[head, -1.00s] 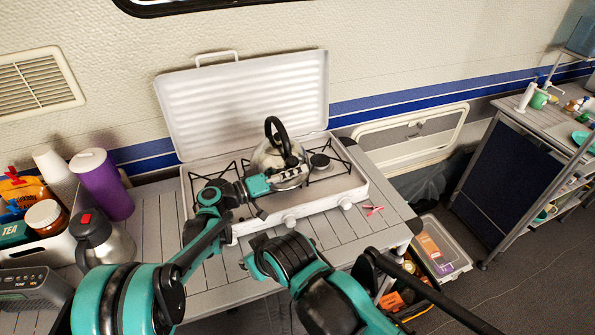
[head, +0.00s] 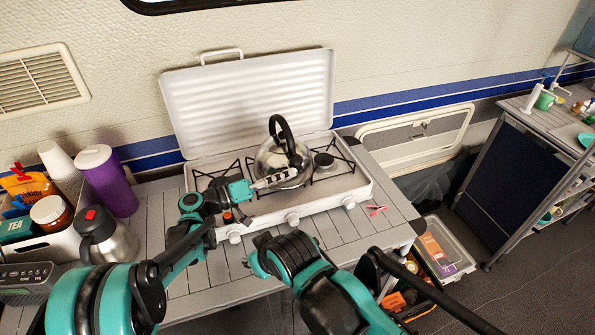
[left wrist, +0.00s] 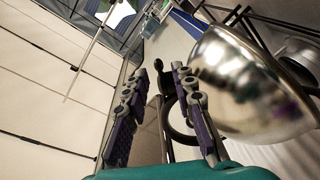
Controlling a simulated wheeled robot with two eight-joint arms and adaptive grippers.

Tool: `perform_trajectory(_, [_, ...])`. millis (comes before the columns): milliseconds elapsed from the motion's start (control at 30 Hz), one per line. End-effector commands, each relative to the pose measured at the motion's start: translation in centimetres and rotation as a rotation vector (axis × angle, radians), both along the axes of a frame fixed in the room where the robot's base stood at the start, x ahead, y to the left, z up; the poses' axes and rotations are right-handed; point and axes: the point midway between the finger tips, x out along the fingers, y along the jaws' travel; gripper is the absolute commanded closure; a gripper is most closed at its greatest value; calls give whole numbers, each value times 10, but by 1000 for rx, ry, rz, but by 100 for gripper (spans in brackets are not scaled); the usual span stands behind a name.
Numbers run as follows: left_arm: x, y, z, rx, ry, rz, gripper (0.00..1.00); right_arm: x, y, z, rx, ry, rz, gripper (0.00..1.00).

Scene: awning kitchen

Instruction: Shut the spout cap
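A shiny steel kettle (head: 270,158) with an upright black handle (head: 284,128) stands on the stove (head: 262,218). A small black part (head: 296,160), perhaps the spout cap, shows on its near right side; I cannot tell whether it is open or closed. My left gripper (head: 284,176) is in front of the kettle, low by its body. In the left wrist view the kettle (left wrist: 250,85) is right of the fingers. The fingers (left wrist: 160,72) are apart, with dark parts showing behind the gap and nothing clearly held. The right gripper is not in view.
The raised white stove lid (head: 250,100) stands behind the kettle. A steel jug (head: 108,240), a purple cup (head: 108,182) and a food bin are at the left. A red clip (head: 377,210) lies at the right on the slatted table (head: 345,232), which has bare space in front.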

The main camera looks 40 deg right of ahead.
Motion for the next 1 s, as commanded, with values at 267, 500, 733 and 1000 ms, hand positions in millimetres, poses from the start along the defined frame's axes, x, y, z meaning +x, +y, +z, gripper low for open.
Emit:
perform_trajectory(267, [10,51,0,0,0,1,74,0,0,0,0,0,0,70])
perform_trajectory(500, [11,64,0,1,0,-1,74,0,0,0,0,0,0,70])
perform_trajectory(733, [11,64,0,1,0,-1,74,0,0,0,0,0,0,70])
perform_trajectory(1000, [12,66,1,11,0,6,74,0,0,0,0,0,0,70])
